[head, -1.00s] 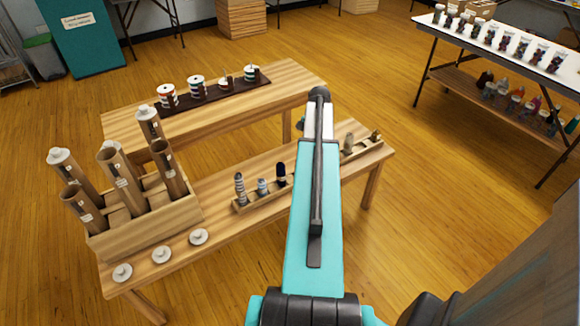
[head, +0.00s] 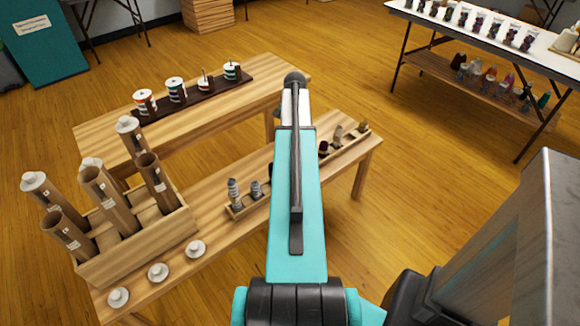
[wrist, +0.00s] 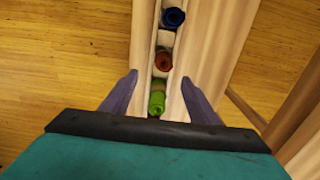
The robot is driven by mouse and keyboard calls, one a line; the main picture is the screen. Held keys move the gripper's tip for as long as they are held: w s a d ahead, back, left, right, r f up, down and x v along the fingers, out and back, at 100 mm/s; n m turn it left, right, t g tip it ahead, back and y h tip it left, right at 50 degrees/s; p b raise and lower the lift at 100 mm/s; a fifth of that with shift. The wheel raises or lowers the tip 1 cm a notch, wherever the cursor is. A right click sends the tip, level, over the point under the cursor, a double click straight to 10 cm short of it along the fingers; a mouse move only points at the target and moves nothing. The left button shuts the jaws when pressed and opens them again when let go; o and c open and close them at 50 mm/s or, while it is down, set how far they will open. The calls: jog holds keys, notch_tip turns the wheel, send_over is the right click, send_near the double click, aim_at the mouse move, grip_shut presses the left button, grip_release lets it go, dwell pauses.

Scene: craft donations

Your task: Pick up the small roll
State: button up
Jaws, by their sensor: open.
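Several small rolls stand in a narrow wooden holder; I cannot tell which one the task means. In the wrist view a green roll (wrist: 157,100), a red-brown roll (wrist: 162,61) and a blue roll (wrist: 173,17) sit in line. My gripper (wrist: 159,80) is open and empty, its two fingers on either side of the holder near the green and red-brown rolls. In the head view a grey striped roll (head: 233,192) and a dark red roll (head: 323,149) show in the holder (head: 240,212). My arm hides the rolls between them and the gripper.
A wooden crate (head: 150,252) with tall cardboard tubes stands at the left of the same table (head: 225,238). Several white caps (head: 158,272) lie before it. A white table (head: 470,42) stands far right.

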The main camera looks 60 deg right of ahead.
jog(key=shift+a+f, duration=0.1)
jog(key=shift+w+f, duration=0.1)
jog(key=shift+f, duration=4.1)
jog(key=shift+f+p, duration=0.1)
jog(key=shift+p, duration=0.2)
jog(key=shift+w+f+p, duration=0.15)
jog(key=shift+f+p, duration=0.05)
jog(key=shift+f, duration=1.05)
jog(key=shift+w+f+p, duration=0.1)
jog(key=shift+f+p, duration=0.05)
jog(key=shift+f, duration=1.1)
jog(key=c, duration=1.1)
jog(key=shift+r, duration=0.15)
